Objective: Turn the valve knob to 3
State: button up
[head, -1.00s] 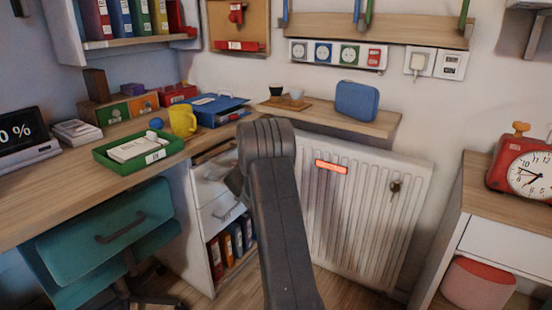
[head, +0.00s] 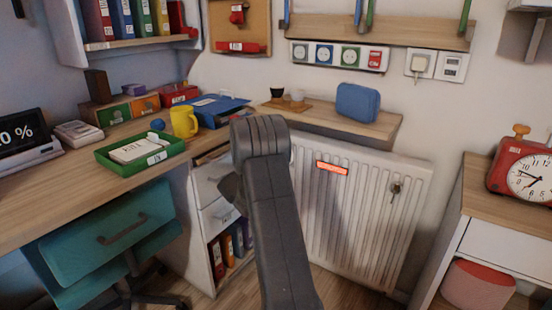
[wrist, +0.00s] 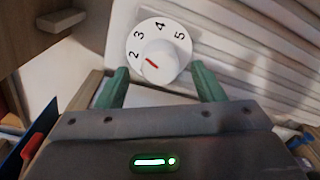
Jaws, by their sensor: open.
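The white valve knob (wrist: 176,63) shows in the wrist view with the numbers 2, 3, 4 and 5 around its face and a red pointer line on its raised centre. The line slants up and left, toward the side with 2 and 3; I cannot tell exactly which mark it meets. My gripper (wrist: 160,75) is open, its two green fingers apart at the lower left and lower right of the knob. I cannot tell if either touches it. In the head view my arm hides the gripper and the knob.
The white ribbed radiator (head: 365,215) stands on the wall under a wooden shelf (head: 330,118) with a blue case (head: 357,101). The desk (head: 60,195) and its drawer unit (head: 215,215) are to the left. A cabinet with a red clock (head: 520,172) is at the right.

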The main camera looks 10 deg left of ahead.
jog(key=p+v, duration=0.2)
jog(key=v, duration=0.8)
jog(key=shift+s, duration=0.25)
jog(key=shift+w, duration=0.15)
jog(key=b+x, duration=0.3)
jog(key=x, duration=1)
jog(key=shift+w+d, duration=0.15)
jog(key=shift+w, duration=0.15)
